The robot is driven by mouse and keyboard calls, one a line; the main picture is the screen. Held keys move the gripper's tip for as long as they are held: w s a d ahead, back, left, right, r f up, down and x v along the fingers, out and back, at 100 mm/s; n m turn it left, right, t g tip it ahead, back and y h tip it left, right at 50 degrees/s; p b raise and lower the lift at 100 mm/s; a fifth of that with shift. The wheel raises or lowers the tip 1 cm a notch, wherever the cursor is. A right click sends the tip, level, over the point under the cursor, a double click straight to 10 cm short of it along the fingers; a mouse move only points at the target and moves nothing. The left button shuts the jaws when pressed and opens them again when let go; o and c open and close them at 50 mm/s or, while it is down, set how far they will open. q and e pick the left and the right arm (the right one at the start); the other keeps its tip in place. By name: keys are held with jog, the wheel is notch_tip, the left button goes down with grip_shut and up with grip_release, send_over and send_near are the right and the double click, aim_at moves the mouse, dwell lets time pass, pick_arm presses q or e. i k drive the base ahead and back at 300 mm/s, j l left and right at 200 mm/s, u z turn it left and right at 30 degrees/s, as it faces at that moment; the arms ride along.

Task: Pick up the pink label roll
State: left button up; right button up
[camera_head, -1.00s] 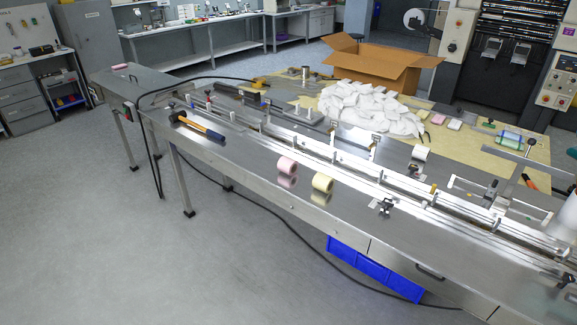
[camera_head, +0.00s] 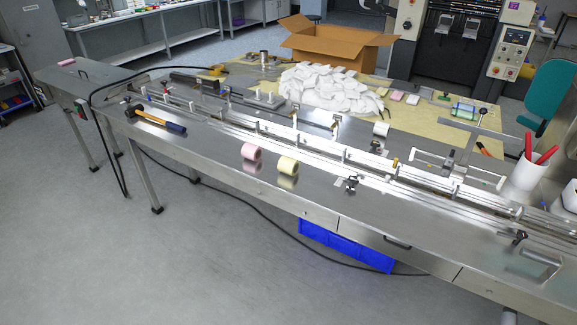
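The pink label roll (camera_head: 252,152) stands on the steel surface of the long machine table (camera_head: 215,165), near its front edge and in front of the guide rails. A cream-yellow roll (camera_head: 287,166) stands just to its right, with a small space between them. Neither of my grippers shows in the head view, and nothing touches the pink roll.
A hammer (camera_head: 158,120) lies on the table to the left. A small clamp (camera_head: 350,184) sits to the right of the rolls, with rails (camera_head: 308,150) behind them. A white cup with red-handled items (camera_head: 530,171) stands far right. Floor (camera_head: 190,250) in front is mostly clear, crossed by a cable.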

aim_at(251, 150)
jog(key=i+j+z, duration=0.1)
jog(key=j+z, duration=0.15)
jog(key=z, duration=0.25)
jog(key=i+j+z, duration=0.1)
jog(key=j+z, duration=0.15)
jog(key=z, duration=0.25)
jog(key=j+z, duration=0.3)
jog(key=z, duration=0.2)
